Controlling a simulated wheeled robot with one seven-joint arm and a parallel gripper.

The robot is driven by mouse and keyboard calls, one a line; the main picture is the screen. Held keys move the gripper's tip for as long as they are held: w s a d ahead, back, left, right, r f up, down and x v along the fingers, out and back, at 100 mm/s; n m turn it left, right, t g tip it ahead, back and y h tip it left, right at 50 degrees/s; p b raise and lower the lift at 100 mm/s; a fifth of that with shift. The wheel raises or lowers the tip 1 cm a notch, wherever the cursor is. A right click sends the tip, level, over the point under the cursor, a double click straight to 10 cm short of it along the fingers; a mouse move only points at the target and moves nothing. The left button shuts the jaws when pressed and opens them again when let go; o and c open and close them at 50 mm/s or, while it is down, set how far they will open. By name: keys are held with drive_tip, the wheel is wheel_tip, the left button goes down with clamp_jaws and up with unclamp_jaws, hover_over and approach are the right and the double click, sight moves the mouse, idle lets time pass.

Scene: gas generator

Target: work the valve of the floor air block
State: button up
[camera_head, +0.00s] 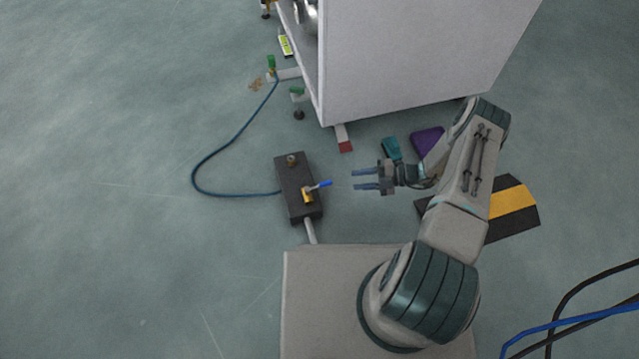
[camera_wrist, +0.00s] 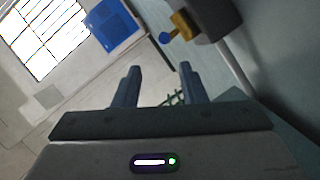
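The floor air block (camera_head: 290,172) is a dark rectangular block on the floor, left of my gripper in the head view. Its valve (camera_head: 307,195) has a brass body and a blue lever (camera_head: 320,185) that points right, toward my gripper. My gripper (camera_head: 356,180) is open and empty, with its fingers pointing left and a short gap between them and the lever. In the wrist view the brass valve (camera_wrist: 182,24) and the end of its blue lever (camera_wrist: 165,37) show beyond the fingertips (camera_wrist: 158,68), on the dark block (camera_wrist: 214,14).
A blue hose (camera_head: 195,170) loops from the block's left side toward green-handled valves (camera_head: 271,63) by the white cabinet (camera_head: 410,60). A teal object (camera_head: 391,148), a purple object (camera_head: 427,141) and a black-yellow piece (camera_head: 513,205) lie near my arm. The floor at left is clear.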

sight(319, 184)
drive_tip(key=shift+m, duration=0.5)
drive_tip(key=b+x, duration=0.1)
drive_tip(key=x, duration=0.3)
drive_tip(key=b+x, duration=0.1)
drive_tip(key=x, duration=0.4)
drive_tip(key=b+x, duration=0.1)
drive_tip(key=x, duration=0.4)
drive_tip(key=shift+f, duration=0.4)
drive_tip(key=shift+c, duration=0.4)
clamp_jaws()
